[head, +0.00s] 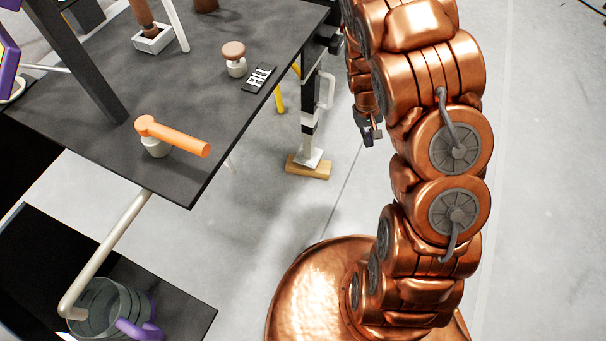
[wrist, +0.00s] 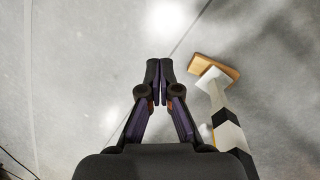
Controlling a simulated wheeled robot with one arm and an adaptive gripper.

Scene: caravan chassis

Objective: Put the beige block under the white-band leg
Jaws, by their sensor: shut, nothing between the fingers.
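The beige block (head: 307,173) lies flat on the floor at the foot of the leg with the white band (head: 310,105). The leg's white foot plate (head: 312,157) overlaps the top of the block; I cannot tell whether they touch. In the wrist view, the block (wrist: 230,71) sticks out past the foot plate (wrist: 211,80), and the leg (wrist: 228,130) shows black and white bands. My gripper (head: 371,137) hangs to the right of the leg, apart from it. In the wrist view its fingertips (wrist: 159,66) are together and empty, left of the block.
A dark platform (head: 190,185) carries an orange-handled valve (head: 172,136), a brown-capped fitting (head: 234,59) and a FILL label (head: 258,78). A bucket (head: 105,308) stands at lower left. The grey floor right of the leg is open.

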